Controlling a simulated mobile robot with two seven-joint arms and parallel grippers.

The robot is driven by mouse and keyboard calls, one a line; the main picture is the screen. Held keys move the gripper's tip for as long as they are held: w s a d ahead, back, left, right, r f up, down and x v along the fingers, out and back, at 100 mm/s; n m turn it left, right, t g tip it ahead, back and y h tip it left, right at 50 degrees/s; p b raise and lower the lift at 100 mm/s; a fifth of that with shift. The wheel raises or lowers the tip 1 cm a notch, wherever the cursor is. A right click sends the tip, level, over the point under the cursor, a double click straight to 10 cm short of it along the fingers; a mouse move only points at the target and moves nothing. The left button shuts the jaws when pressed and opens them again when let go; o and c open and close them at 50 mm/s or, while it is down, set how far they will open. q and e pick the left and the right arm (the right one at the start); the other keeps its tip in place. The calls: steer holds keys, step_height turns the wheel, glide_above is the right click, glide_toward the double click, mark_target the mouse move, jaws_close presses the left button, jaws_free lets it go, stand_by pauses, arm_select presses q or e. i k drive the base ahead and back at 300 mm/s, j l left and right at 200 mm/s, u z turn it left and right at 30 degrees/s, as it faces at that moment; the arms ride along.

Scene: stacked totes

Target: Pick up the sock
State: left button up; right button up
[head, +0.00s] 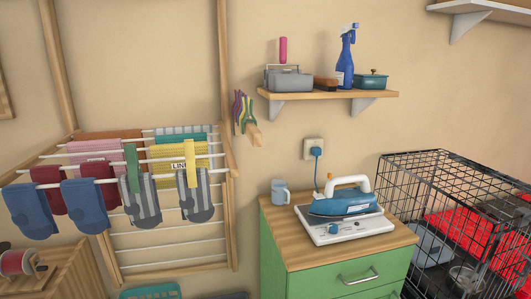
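Several socks hang over the rods of a wooden wall drying rack (234,215) at the left of the head view. A blue sock (30,212) and another blue sock (85,205) hang at the front left. A dark red sock (47,178) and a second dark red one (98,171) hang behind them. A grey striped sock (142,203) and another grey striped sock (195,200) hang at the front right. Which sock is meant cannot be told. Neither of my grippers is in view.
Folded cloths, including a yellow one (191,157), hang behind the socks. A green cabinet (340,277) carries an iron (342,204) and a mug (280,193). A wire crate (440,172) stands at the right. A shelf (328,94) and a teal basket (150,291) also show.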

mark_target(29, 207)
steer(key=u, duration=1.4)
